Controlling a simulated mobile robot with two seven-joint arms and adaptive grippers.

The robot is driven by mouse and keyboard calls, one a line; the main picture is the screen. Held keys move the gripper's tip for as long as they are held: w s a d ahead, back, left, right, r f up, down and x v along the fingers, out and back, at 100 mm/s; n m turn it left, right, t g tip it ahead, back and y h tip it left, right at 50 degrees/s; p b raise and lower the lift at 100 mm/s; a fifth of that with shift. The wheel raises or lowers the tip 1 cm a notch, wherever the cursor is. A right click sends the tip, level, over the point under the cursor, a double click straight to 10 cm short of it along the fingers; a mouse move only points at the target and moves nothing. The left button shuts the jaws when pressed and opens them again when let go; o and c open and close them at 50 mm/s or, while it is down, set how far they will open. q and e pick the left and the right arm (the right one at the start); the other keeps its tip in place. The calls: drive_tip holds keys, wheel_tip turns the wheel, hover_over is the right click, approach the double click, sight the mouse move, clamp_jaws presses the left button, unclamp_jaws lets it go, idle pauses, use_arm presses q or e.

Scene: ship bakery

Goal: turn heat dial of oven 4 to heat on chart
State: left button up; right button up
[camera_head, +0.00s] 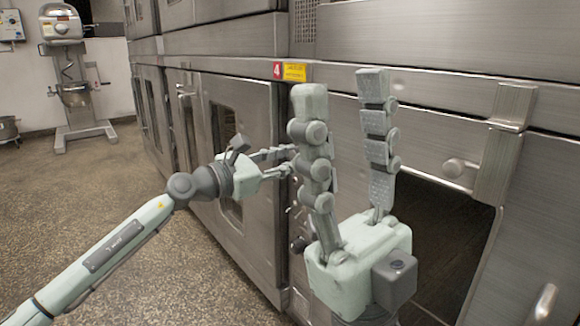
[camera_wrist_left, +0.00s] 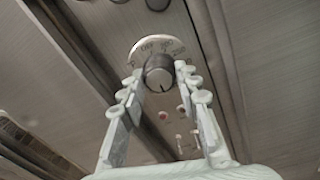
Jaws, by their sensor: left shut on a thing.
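In the left wrist view the heat dial (camera_wrist_left: 160,76) is a round grey knob with a dark line near its lower edge. A pale arc-shaped scale plate (camera_wrist_left: 150,46) lies behind it, its figures too blurred to read surely. My left gripper (camera_wrist_left: 160,72) has one finger on each side of the knob and is shut on it. In the head view my left gripper (camera_head: 284,158) reaches the panel below the red plate 4 (camera_head: 277,70); the dial is hidden there. My right gripper (camera_head: 340,84) is open, empty and points upward in front of the oven. No chart shows.
A yellow label (camera_head: 294,72) is beside the 4. Steel oven doors (camera_head: 240,130) stand left of the panel. A dark opening (camera_head: 440,235) and a large handle (camera_head: 505,150) are at right. A mixer (camera_head: 75,85) stands far left; the floor (camera_head: 60,210) before it is clear.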

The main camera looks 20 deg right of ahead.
use_arm(q)
drive_tip(key=shift+m, duration=0.5)
drive_tip(key=o, duration=1.2)
drive_tip(key=shift+c, duration=0.2)
drive_tip(key=v, duration=1.2)
drive_tip(key=shift+s+f, duration=0.1)
